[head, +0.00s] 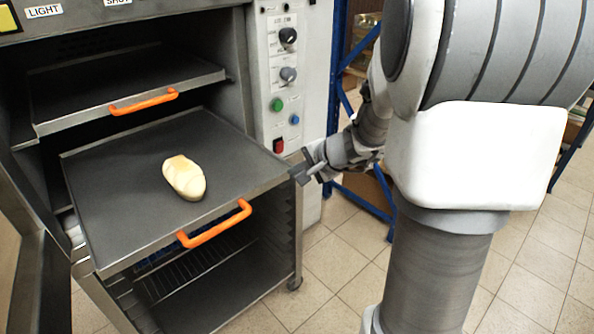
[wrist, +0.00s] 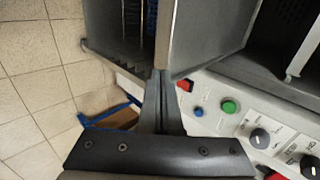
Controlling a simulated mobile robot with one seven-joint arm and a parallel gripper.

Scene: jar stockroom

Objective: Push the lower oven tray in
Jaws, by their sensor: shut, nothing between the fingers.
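The lower oven tray (head: 122,172) is grey, with an orange handle (head: 215,224) on its front edge. It sticks well out of the oven and carries a pale bread loaf (head: 184,177). My gripper (head: 301,174) is shut and empty at the tray's right front corner. In the wrist view, my closed fingers (wrist: 161,76) point at the tray's edge, and the tray (wrist: 208,32) spreads out beyond them. I cannot tell whether the fingertips touch it.
The upper tray (head: 120,83), with its own orange handle, sits above and farther in. The control panel (head: 285,90) with knobs and buttons stands right of the oven opening. An open rack (head: 290,235) is below. A blue shelf frame (head: 338,75) stands behind; tiled floor is free in front.

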